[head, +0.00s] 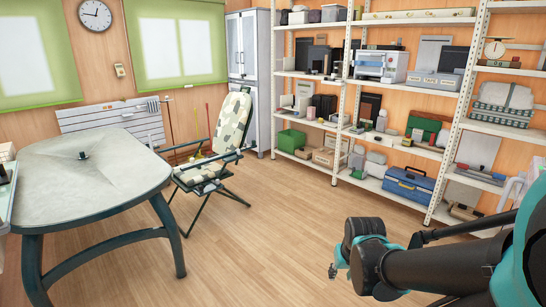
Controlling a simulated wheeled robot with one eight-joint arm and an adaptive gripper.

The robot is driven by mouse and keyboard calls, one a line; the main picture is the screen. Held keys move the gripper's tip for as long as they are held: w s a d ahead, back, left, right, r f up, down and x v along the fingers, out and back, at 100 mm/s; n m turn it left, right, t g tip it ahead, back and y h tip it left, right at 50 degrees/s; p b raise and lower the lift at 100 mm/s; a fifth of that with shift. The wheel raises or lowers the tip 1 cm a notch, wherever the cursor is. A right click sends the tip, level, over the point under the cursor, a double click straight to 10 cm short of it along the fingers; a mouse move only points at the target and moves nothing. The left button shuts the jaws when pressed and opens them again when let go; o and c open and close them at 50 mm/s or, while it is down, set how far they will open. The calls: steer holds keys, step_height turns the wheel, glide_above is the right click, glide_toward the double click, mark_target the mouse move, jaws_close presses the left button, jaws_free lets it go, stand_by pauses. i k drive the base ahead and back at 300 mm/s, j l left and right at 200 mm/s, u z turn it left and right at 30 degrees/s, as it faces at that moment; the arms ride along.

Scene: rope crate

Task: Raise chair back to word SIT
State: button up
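A folding chair stands near the middle left, right of the table. Its padded chair back (233,122) has a camouflage pattern and leans back, tilted away from upright. The seat (200,172) has the same pattern, with dark armrests and crossed dark legs. No word SIT can be read anywhere in view. My arm reaches in from the lower right. The end of my gripper (332,270) shows small beside the arm's wrist, over the floor and well apart from the chair. Most of it is hidden behind the arm, and its opening cannot be made out.
A grey-green table (95,190) fills the left side, close to the chair. White shelves (400,155) with boxes and a blue toolbox (408,186) line the right wall. A grey cabinet (262,80) stands behind the chair. The wooden floor (270,230) between is clear.

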mark_target(234, 121)
steer(key=i, duration=2.65)
steer(key=i+l+u, duration=0.15)
steer(key=i+u, duration=0.15)
steer(key=i, duration=0.35)
steer(key=i+l+u, duration=0.3)
steer(key=i, duration=0.3)
steer(key=i+l+u, duration=0.35)
steer(key=i+l, duration=0.15)
steer(key=k+l+u, duration=0.15)
steer(key=l, duration=0.25)
steer(key=k+l+u, duration=0.1)
steer(key=k+l, duration=0.15)
steer(key=l, duration=0.15)
steer(key=k+l+u, duration=0.15)
steer(key=l, duration=0.25)
steer(key=k+l+u, duration=0.15)
steer(key=k+l, duration=0.15)
